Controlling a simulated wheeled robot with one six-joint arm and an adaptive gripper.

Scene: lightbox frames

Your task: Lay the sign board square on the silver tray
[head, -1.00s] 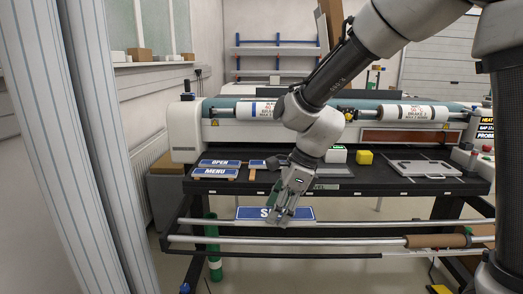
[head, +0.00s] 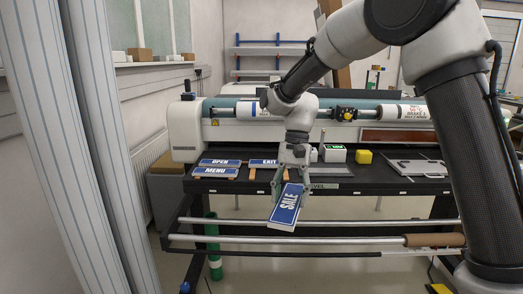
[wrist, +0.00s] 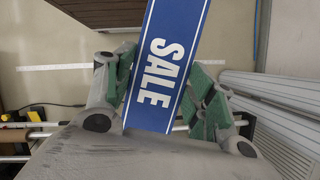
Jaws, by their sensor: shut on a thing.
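The sign board (head: 285,209) is blue with a white border and white SALE lettering. My gripper (head: 290,180) is shut on it and holds it in front of the black table's front edge, tilted in the head view. In the wrist view the SALE board (wrist: 168,62) runs up between the two green-padded fingers of my gripper (wrist: 162,95), its top end out of frame. The silver tray (head: 416,168) lies flat on the right part of the black table, well right of my gripper, and looks empty. It is not seen in the wrist view.
OPEN (head: 219,162), MENU (head: 214,173) and EXIT (head: 264,162) boards lie on the table's left half. Rails (head: 330,224) run below the front edge.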

